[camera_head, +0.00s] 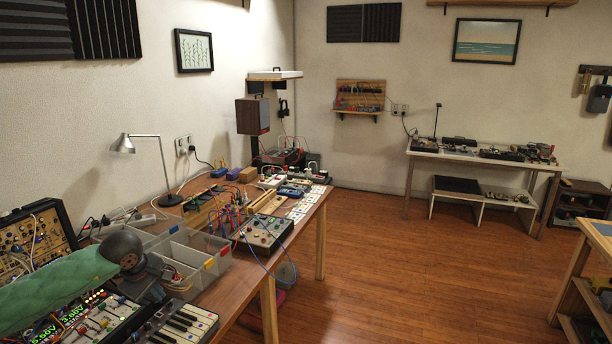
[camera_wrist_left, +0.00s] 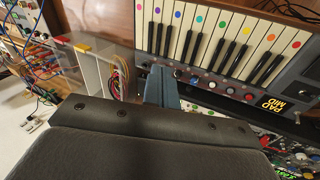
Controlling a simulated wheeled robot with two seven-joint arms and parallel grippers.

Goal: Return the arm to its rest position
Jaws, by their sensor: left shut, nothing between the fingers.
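My left arm, in a green sleeve, comes in from the left in the head view. My left gripper (camera_head: 158,282) is low over the near end of the wooden workbench (camera_head: 258,290), beside the clear divided bin (camera_head: 215,262) and above the small keyboard. In the left wrist view the gripper's fingers (camera_wrist_left: 161,88) are together with nothing between them. The keyboard (camera_wrist_left: 215,45) with coloured dots on its white keys lies beyond them; it also shows in the head view (camera_head: 183,322). My right gripper is in neither view.
Mixer panels with sliders (camera_head: 98,318) lie under my left arm. A modular synth case (camera_head: 35,235) stands at the left and a desk lamp (camera_head: 147,150) behind the bin. Patch cables loop over a knob box (camera_head: 262,235). The wooden floor (camera_head: 400,260) to the right is clear.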

